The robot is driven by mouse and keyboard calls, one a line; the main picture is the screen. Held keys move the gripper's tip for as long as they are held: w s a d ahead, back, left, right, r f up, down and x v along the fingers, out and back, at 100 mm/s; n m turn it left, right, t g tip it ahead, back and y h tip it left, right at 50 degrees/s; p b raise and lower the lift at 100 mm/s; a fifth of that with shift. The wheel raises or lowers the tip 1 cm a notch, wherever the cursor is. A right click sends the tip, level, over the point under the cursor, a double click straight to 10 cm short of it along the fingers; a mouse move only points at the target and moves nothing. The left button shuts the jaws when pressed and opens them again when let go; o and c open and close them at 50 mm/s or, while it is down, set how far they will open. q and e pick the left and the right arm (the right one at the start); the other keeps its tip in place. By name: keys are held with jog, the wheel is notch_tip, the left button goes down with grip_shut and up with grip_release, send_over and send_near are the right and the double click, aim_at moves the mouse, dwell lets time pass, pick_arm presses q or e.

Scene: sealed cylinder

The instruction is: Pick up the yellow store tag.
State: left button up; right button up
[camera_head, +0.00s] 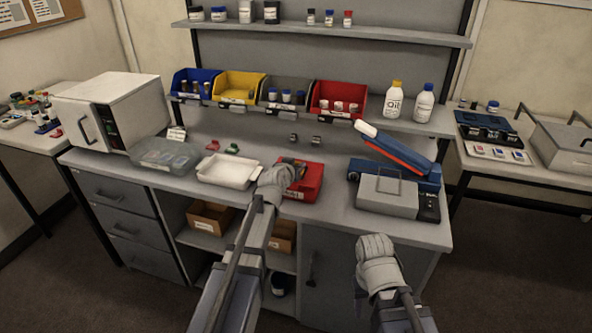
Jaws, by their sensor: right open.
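I cannot make out a yellow store tag for certain. A red tray (309,184) on the bench holds small dark, green and orange items, too small to tell apart. My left gripper (278,180) is at the left edge of the red tray, partly covering it; its fingertips are hard to make out, so I cannot tell whether it holds anything. My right gripper (375,247) is open in front of the bench's front edge, below the grey box, apart from everything. A yellow bin (238,88) on the raised ledge has small items in it.
A white tray (228,171) and a clear box (165,155) lie left of the red tray. A blue machine (410,170) and a grey lidded box (388,196) stand at right. Bottles and blue, grey and red bins line the ledge. Bench between red tray and grey box is clear.

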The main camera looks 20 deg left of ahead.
pick_arm(q)
grip_shut()
jog(key=shift+r, duration=0.1)
notch_tip(320, 180, up, 10)
jog(key=p, duration=1)
